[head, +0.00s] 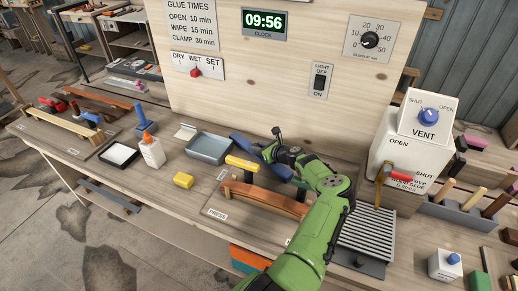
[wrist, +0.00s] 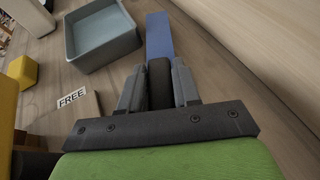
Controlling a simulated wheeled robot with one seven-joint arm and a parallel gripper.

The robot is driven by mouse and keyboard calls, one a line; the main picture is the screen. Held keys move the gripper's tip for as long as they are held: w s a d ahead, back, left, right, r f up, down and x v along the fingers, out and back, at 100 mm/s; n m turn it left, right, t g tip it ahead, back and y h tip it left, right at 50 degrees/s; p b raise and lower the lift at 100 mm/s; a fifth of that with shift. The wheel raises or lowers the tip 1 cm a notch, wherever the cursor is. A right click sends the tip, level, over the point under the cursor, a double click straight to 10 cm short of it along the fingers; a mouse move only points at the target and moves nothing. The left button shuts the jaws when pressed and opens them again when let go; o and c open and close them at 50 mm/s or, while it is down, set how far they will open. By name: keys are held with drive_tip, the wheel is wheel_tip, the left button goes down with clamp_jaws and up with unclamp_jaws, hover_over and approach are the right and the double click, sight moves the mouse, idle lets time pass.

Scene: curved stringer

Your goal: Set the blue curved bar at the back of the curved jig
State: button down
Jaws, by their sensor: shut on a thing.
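The blue curved bar (head: 245,145) is in my gripper (head: 268,152), behind the press area in the head view. In the wrist view the bar (wrist: 159,36) runs straight away from between the two fingers of my gripper (wrist: 158,88), which are shut on it. The curved jig seems to be the brown curved wooden piece (head: 262,197) beside the PRESS label, in front of the bar. My arm covers its right end. The bar appears apart from the jig; whether it touches the bench is unclear.
A yellow-topped piece (head: 242,163) stands between the brown curve and the bar. A grey tray (head: 208,148) is to the left, with a yellow block (head: 183,180) and a white glue bottle (head: 152,151). A ridged grey plate (head: 368,233) lies right. The wooden panel (head: 290,100) rises behind.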

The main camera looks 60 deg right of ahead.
drive_tip(key=shift+f, duration=0.15)
drive_tip(key=c, duration=0.8)
unclamp_jaws()
drive_tip(key=shift+r, duration=0.2)
drive_tip(key=p+v, duration=0.1)
drive_tip(key=v, duration=1.1)
drive_tip(key=shift+s, duration=0.1)
